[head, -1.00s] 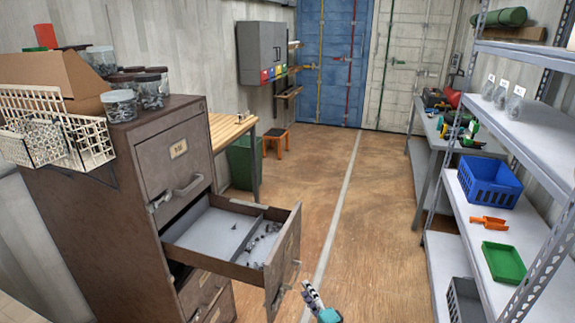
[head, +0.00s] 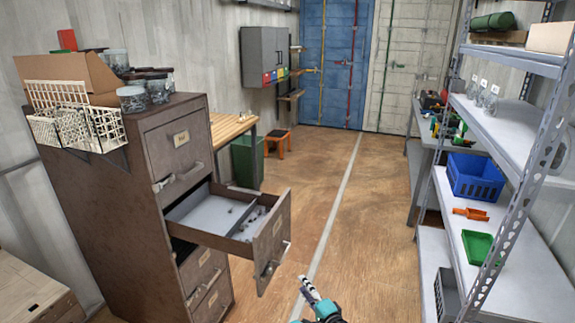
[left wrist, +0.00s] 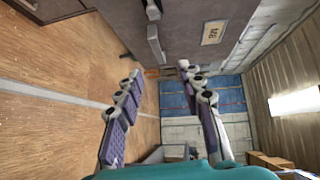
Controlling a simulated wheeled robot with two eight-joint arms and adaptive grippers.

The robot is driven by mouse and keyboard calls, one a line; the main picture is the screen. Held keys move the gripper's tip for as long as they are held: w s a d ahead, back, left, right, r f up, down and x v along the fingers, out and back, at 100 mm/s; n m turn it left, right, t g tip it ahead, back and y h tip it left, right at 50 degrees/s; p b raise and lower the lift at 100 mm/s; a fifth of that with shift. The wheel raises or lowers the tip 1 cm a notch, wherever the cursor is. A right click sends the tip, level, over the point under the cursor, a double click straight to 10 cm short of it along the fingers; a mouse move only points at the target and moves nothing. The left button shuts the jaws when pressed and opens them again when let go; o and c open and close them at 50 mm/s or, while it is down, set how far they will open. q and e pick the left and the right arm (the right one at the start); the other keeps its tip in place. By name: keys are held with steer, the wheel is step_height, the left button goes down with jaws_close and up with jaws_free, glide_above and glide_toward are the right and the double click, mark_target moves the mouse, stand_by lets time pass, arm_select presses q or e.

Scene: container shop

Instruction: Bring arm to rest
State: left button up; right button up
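My left gripper (head: 309,290) shows at the bottom middle of the head view, in front of the open drawer and apart from it. In the left wrist view the same gripper (left wrist: 159,76) has its two purple-padded fingers spread, with nothing between them. The cabinet front also shows in the left wrist view (left wrist: 185,35). My right gripper is not in view.
Wire baskets (head: 75,125), a cardboard box and jars (head: 133,99) stand on the cabinet. A metal shelf (head: 510,135) on the right holds a blue crate (head: 475,178) and a green tray (head: 478,247). The floor (head: 350,215) between is clear.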

arm_select(q)
steer(key=s+a+r+n+g+h, duration=0.1)
steer(key=s+a+r+n+g, duration=0.25)
steer(key=a+r, duration=0.45)
steer(key=s+a+r+n+g+h, duration=0.1)
steer(key=s+a+r+n+g, duration=0.2)
steer(key=a+r, duration=0.55)
steer(key=s+a+n+h, duration=0.2)
steer(key=s+a, duration=0.1)
steer(key=s, duration=1)
steer(key=s+a+f+n+g+h, duration=0.1)
steer(key=s+a+n+h, duration=0.2)
steer(key=s, duration=1.1)
steer(key=shift+a+n+h, duration=0.3)
steer(key=shift+a+n, duration=0.05)
steer(key=shift+a, duration=0.25)
